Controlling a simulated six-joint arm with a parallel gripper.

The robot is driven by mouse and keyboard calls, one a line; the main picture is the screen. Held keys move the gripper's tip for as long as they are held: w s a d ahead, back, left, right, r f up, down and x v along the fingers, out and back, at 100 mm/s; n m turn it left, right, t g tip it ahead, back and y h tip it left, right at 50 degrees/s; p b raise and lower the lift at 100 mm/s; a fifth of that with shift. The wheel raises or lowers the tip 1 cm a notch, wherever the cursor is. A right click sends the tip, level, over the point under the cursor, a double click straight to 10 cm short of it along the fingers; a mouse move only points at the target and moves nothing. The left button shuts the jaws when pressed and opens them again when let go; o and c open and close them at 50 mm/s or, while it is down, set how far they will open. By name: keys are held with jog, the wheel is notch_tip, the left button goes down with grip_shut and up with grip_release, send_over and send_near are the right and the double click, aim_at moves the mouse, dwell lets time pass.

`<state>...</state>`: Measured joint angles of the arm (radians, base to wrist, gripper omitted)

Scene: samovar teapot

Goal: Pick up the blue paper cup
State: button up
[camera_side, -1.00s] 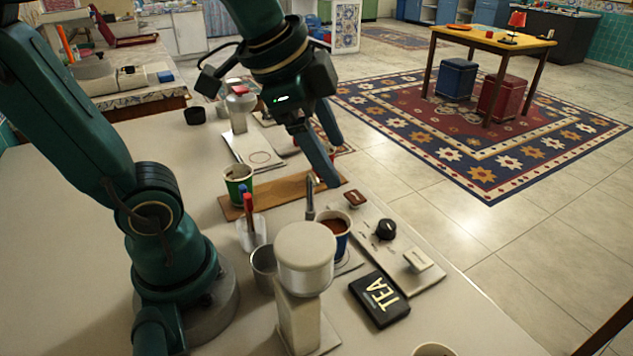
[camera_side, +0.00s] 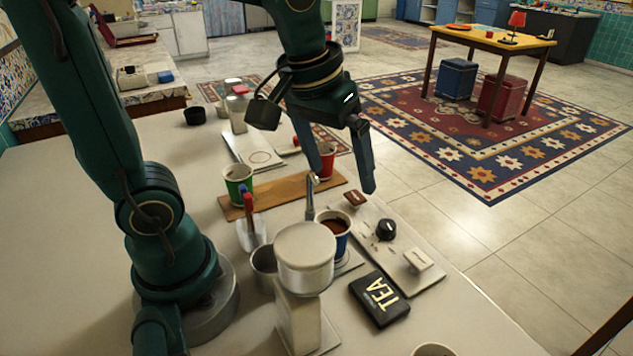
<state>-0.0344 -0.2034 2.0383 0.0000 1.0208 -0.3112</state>
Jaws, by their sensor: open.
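The blue paper cup (camera_side: 339,238) has a white rim and brown liquid inside. It stands upright behind the samovar (camera_side: 305,260), which partly hides it. The samovar's tap (camera_side: 310,197) rises at the cup's left. My gripper (camera_side: 343,188) is open and empty, fingers pointing down. It appears above and behind the blue cup, apart from it. A red paper cup (camera_side: 326,163) shows partly behind the left finger, and a green paper cup (camera_side: 239,180) stands further left.
A wooden board (camera_side: 285,188) lies under the red and green cups. A metal cup (camera_side: 263,268) stands left of the samovar.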

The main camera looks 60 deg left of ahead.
aim_at(333, 223)
jog(key=shift+w+a+f+n+g, duration=0.15)
jog(key=shift+f+n+g, duration=0.55)
jog(key=shift+f, duration=1.3)
jog(key=shift+a+f+n+g, duration=0.3)
jog(key=shift+f+n, duration=0.75)
jog(key=shift+f, duration=0.9)
jog(key=shift+w+a+f+n+g, duration=0.15)
jog(key=shift+f+n+g, duration=0.6)
jog(key=shift+f, duration=1.25)
jog(key=shift+s, duration=0.1)
jog(key=c, duration=0.8)
